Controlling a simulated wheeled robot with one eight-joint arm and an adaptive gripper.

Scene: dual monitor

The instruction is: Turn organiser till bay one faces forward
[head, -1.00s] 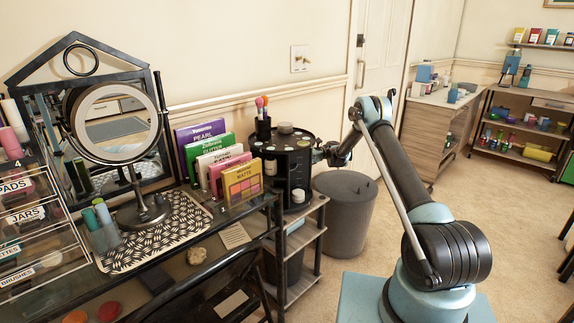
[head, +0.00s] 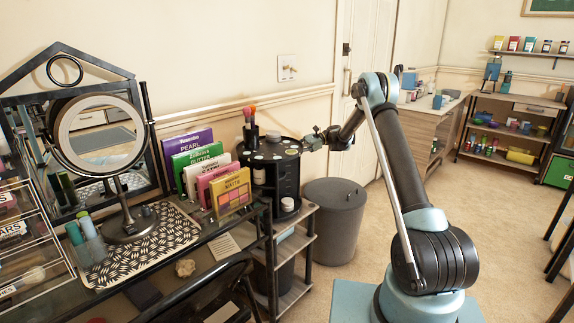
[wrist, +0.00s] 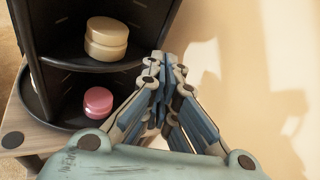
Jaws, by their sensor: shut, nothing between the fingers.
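The organiser (head: 287,180) is a round black tower with open bays, on the small shelf stand right of the dressing table. In the head view a bay with a white jar (head: 287,204) low down faces the camera, and a pale bottle stands further left. Brushes in a black cup (head: 250,134) stand on its top. In the wrist view its bays hold stacked cream jars (wrist: 106,39) and a pink jar (wrist: 98,101). My gripper (wrist: 166,58) is shut and empty beside the organiser's right side; contact cannot be told. I see no readable bay number.
The shelf stand (head: 297,243) holds the organiser. A grey bin (head: 335,220) stands close on its right. Colourful palettes (head: 213,175) and a round mirror (head: 98,136) stand on the table to the left. The floor to the right is open.

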